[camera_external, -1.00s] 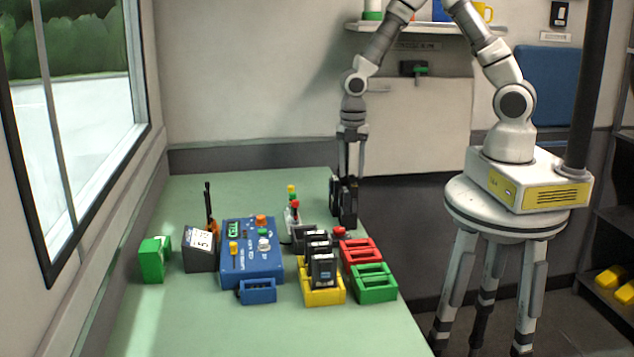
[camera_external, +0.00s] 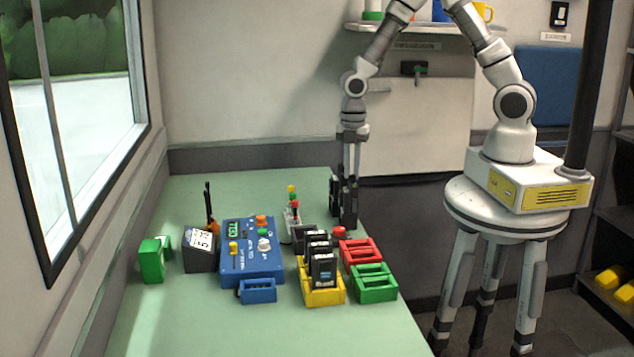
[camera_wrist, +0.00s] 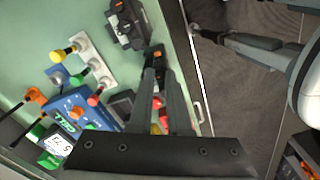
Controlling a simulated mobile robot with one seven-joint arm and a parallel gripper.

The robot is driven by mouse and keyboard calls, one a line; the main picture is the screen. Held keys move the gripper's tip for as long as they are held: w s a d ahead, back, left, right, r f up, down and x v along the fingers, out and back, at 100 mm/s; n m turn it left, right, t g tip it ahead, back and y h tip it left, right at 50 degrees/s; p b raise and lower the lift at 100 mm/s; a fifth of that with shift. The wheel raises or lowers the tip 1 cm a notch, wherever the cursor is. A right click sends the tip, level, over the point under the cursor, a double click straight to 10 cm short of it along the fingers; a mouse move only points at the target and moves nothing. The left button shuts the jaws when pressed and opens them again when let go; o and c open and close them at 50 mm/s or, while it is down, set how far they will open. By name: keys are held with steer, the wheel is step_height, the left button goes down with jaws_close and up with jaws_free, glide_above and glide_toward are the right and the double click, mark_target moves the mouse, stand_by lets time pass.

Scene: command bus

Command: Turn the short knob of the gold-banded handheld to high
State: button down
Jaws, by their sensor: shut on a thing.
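A black handheld (camera_external: 349,208) stands upright near the far right edge of the green table, with a second dark handheld (camera_external: 335,192) close beside it. In the wrist view the second one (camera_wrist: 130,24) shows orange parts on top. My gripper (camera_external: 351,176) points straight down, and its fingertips are shut at the top of the nearer handheld. In the wrist view the fingers (camera_wrist: 155,66) reach down to this dark body (camera_wrist: 153,50) and hide its knobs. I cannot make out a gold band or the knob's setting.
A blue control box (camera_external: 255,258) with coloured knobs stands mid-table. Yellow (camera_external: 322,297), red (camera_external: 360,252) and green (camera_external: 374,290) holders stand in front of the handhelds. The table behind is clear.

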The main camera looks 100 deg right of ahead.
steer(key=shift+m, duration=0.3)
steer(key=c, duration=0.8)
jaws_free()
steer(key=shift+c, duration=0.2)
step_height(320, 180, up, 18)
steer(key=p, duration=0.1)
steer(key=shift+f+p, duration=0.25)
steer(key=shift+p, duration=0.1)
